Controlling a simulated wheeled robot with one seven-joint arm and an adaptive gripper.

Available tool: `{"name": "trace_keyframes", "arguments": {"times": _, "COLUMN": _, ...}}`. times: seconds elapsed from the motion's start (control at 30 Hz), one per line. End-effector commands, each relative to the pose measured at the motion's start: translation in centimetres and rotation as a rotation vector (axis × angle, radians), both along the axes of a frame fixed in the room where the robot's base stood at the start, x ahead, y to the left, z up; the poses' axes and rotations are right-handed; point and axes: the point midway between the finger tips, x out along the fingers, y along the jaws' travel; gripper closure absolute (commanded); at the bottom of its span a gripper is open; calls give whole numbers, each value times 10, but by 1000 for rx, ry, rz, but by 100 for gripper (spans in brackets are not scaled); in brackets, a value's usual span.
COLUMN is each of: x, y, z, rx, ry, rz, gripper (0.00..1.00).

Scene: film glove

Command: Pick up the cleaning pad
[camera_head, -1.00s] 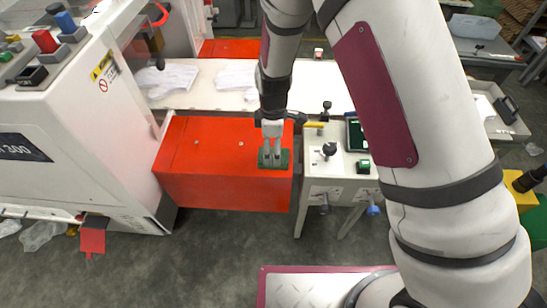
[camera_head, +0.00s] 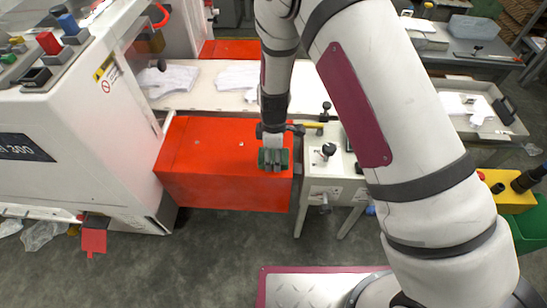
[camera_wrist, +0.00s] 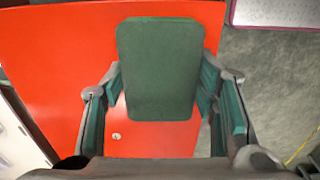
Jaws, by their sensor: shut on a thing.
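The cleaning pad is a dark green rounded rectangle (camera_wrist: 160,65), seen face-on in the wrist view between my two fingers. My gripper (camera_wrist: 160,82) is shut on it, with one finger at each long side. In the head view my gripper (camera_head: 272,158) is over the right front part of the red cabinet top, and the pad shows as a dark green patch partly hidden by the fingers. The pad appears to be a little above the red surface; the exact gap cannot be told.
The red cabinet (camera_head: 205,150) has a clear top to the left. A white machine (camera_head: 70,120) stands left. A white stand with knobs (camera_head: 326,165) is close on the right. White gloves (camera_head: 172,80) lie on the pale belt behind.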

Motion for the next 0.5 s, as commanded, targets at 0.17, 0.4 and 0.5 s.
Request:
{"name": "trace_keyframes", "arguments": {"times": 0.17, "x": 0, "y": 0, "z": 1, "rx": 0, "ry": 0, "rz": 0, "gripper": 59}}
{"name": "trace_keyframes", "arguments": {"times": 0.4, "x": 1, "y": 0, "z": 14, "rx": 1, "ry": -1, "rz": 1, "gripper": 59}}
{"name": "trace_keyframes", "arguments": {"times": 0.5, "x": 1, "y": 1, "z": 26, "rx": 2, "ry": -2, "rz": 0, "gripper": 59}}
